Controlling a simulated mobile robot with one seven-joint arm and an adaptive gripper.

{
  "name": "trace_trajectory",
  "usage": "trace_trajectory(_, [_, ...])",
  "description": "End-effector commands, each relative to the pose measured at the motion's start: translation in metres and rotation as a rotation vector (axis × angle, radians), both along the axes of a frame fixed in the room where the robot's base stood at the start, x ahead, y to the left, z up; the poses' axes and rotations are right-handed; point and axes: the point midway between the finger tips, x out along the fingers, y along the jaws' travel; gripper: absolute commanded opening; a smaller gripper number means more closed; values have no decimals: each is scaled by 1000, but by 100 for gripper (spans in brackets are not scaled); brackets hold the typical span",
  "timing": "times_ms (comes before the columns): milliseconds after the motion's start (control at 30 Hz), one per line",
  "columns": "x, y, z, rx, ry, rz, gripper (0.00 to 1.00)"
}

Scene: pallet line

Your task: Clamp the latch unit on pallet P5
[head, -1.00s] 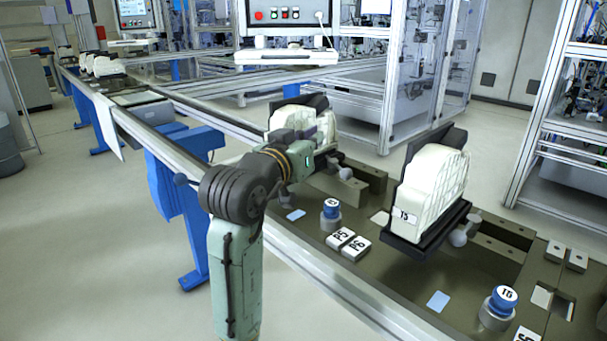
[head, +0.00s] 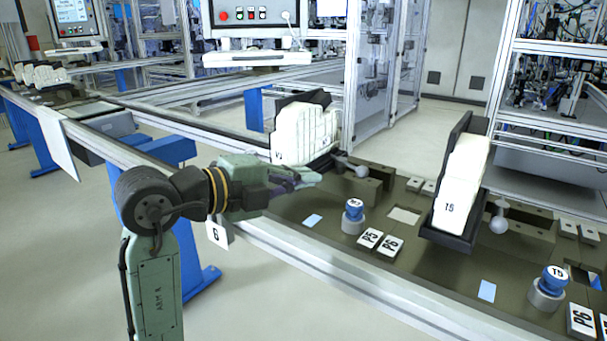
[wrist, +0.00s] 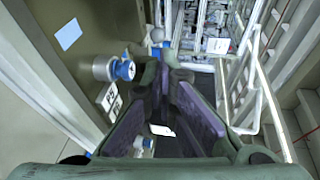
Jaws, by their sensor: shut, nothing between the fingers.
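Two white latch units with black backs stand on the dark pallet deck. The left unit (head: 303,130) is partly behind my gripper; its label is not fully readable. The right unit (head: 463,187) carries a label that reads T5 or 15. A grey ball-ended lever (head: 361,171) sits right of the left unit. My gripper (head: 312,178) is shut and empty, low in front of the left unit. The wrist view shows its fingers (wrist: 165,80) and the blue knob (wrist: 122,70).
A silver rail (head: 300,258) runs along the near side of the deck. A second blue knob (head: 555,278) stands at the right. A control box (head: 255,15) hangs behind. Fenced machine frames (head: 385,90) stand at the back. The deck between the two units is mostly low.

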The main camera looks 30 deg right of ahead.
Motion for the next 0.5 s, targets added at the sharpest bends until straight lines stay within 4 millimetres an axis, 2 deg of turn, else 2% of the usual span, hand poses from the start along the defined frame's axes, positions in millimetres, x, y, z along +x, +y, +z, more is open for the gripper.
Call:
trace_trajectory(300, [7,-68,-10,0,4,-2,0])
trace_trajectory(500, [11,-98,-16,0,4,0,0])
